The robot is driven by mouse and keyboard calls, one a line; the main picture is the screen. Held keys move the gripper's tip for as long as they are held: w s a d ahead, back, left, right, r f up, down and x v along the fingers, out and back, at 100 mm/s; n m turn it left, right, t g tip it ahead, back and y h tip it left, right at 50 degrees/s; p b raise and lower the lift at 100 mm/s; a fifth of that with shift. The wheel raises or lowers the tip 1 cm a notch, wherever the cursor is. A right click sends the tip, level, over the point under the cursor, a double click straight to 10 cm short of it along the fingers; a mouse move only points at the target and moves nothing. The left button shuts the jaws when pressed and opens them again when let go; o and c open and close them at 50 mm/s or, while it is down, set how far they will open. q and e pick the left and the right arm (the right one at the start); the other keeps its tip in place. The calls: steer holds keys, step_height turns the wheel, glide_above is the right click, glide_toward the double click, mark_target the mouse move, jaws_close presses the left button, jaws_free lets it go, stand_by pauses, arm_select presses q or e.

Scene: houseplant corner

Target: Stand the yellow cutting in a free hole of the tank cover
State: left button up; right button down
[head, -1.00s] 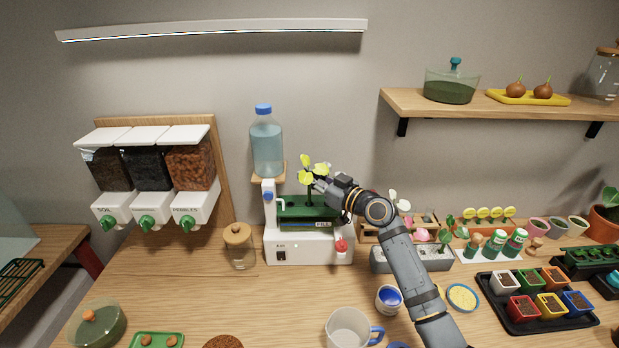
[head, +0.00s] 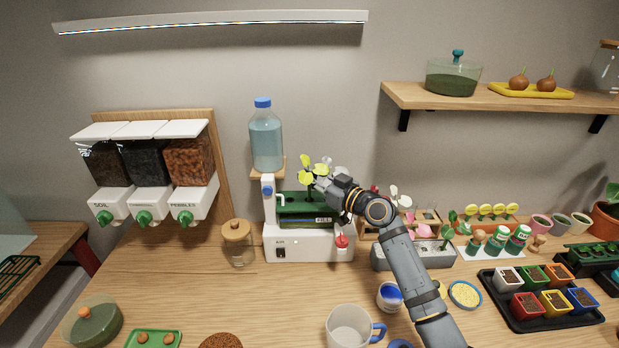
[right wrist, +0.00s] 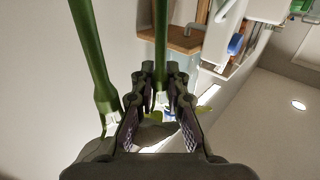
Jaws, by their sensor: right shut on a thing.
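The yellow cutting (head: 307,173), with bright yellow leaves on a green stem, stands upright over the tank. My right gripper (head: 322,186) is shut on it from the right, beside the leaves. In the right wrist view its stem (right wrist: 161,50) runs between my fingers (right wrist: 160,100), with bits of yellow leaf by them. The tank cover (head: 292,208) is green and lies on the white tank unit (head: 310,243). The holes are too small to make out, and I cannot tell whether the stem's foot is in one. My left gripper is not in view.
A second green stem (right wrist: 92,60) is close beside my fingers in the right wrist view. A water bottle (head: 266,142) stands at the tank's left back. A grey block with plants (head: 400,258) is right of the tank. A corked jar (head: 238,245) stands left.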

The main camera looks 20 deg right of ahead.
steer(key=c, duration=0.9)
jaws_free()
steer(key=shift+o, duration=0.2)
steer(key=shift+r+p, duration=2.05)
steer(key=shift+r, duration=1.45)
